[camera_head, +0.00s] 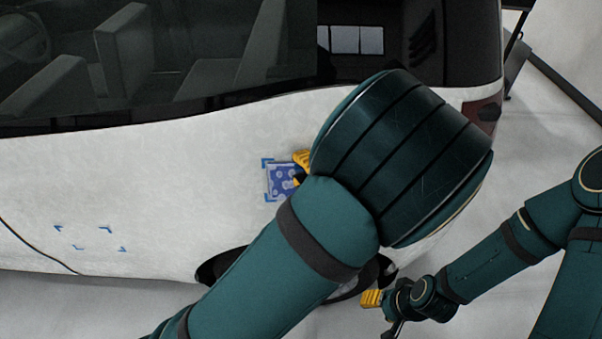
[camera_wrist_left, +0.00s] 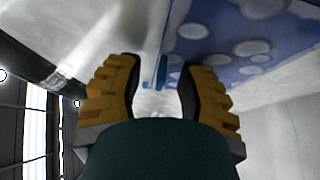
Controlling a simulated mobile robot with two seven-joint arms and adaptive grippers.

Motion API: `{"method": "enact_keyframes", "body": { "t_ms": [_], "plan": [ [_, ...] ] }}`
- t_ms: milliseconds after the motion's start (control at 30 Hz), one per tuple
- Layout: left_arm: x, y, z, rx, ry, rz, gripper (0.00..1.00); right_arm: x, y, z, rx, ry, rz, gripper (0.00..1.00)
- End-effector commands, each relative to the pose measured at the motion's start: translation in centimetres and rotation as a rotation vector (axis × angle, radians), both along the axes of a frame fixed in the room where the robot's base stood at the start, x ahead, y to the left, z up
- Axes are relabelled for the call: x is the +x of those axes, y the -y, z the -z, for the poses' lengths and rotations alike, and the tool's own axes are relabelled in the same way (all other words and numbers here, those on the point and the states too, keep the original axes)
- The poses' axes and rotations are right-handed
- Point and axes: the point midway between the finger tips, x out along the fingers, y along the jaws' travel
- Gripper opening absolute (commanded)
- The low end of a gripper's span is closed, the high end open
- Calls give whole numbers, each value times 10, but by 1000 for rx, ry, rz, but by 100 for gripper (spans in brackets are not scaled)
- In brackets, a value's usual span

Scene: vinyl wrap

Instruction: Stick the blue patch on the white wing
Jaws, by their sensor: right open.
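The blue patch (camera_head: 282,177) with pale spots lies on the white wing panel (camera_head: 150,190) of the car, inside blue corner marks. In the left wrist view the patch (camera_wrist_left: 235,52) fills the upper right, beside and beyond my fingers. My left gripper (camera_head: 302,163) is at the patch's upper right edge, mostly hidden behind my own arm. My right gripper (camera_head: 374,299) is open at the lower right, below the panel, away from the patch.
A second set of blue corner marks (camera_head: 92,238) sits on the bare panel at the left. The car's dark windows (camera_head: 200,60) run above. A wheel (camera_head: 232,262) shows below, partly hidden by my left arm.

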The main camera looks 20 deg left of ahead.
Motion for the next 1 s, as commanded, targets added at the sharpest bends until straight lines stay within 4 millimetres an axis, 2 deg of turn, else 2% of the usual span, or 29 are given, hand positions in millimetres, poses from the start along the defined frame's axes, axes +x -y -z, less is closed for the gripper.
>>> {"method": "enact_keyframes", "body": {
  "t_ms": [367, 567, 800, 1000],
  "plan": [
    [-3, 3, -1, 0, 0, 0, 39, 0, 0, 0, 0, 0, 0, 51],
    [-22, 25, -7, -1, 0, 3, 39, 0, 0, 0, 0, 0, 0, 51],
    [-53, 62, -17, -2, 0, 4, 39, 0, 0, 0, 0, 0, 0, 51],
    [-71, 81, -23, -1, 1, 0, 39, 0, 0, 0, 0, 0, 0, 51]
  ]
}}
